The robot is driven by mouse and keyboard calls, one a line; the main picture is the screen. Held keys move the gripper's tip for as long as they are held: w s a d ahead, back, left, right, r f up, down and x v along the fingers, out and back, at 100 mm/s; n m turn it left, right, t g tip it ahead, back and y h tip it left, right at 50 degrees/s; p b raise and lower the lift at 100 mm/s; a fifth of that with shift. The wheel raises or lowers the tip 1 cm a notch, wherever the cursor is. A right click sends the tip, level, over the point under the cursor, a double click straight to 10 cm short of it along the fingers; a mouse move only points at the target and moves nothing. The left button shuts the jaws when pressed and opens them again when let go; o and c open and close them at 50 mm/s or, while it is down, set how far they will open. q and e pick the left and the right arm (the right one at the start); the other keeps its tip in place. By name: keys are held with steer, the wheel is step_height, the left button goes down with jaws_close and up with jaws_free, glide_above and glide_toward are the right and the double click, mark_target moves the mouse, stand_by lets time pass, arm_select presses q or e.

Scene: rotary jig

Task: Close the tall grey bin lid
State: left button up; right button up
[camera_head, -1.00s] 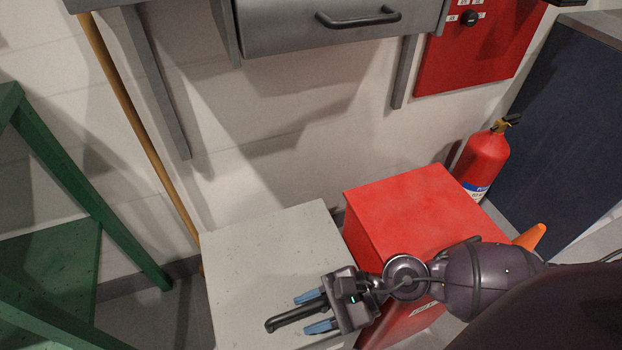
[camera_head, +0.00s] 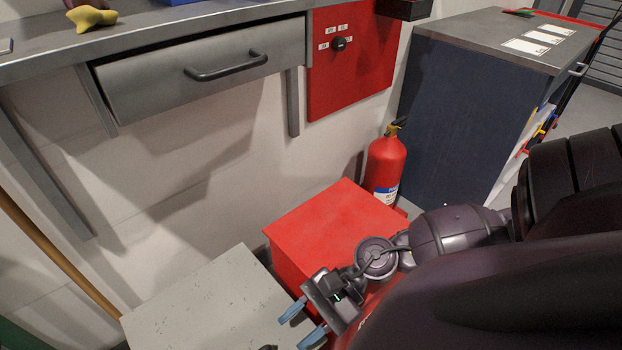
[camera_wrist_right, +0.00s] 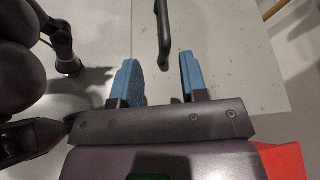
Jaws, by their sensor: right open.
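The tall grey bin's lid (camera_head: 205,305) is a flat, speckled pale grey top at the lower left of the head view. It also fills the middle of the right wrist view (camera_wrist_right: 225,65). Its dark bar handle (camera_wrist_right: 163,35) shows at the top of the wrist view; in the head view only a bit shows at the bottom edge. My right gripper (camera_head: 302,325) is open, with blue fingers, over the lid's right edge. In the wrist view (camera_wrist_right: 160,78) the handle's near end appears at the gap between the fingertips, not clasped.
A red bin (camera_head: 335,225) stands right of the grey one, under my right arm. A fire extinguisher (camera_head: 385,165) stands behind it by a dark blue cabinet (camera_head: 450,120). A workbench drawer (camera_head: 200,75) with a bar handle overhangs behind. Bare wall lies beneath it.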

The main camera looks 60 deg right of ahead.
steer(key=shift+v, duration=1.05)
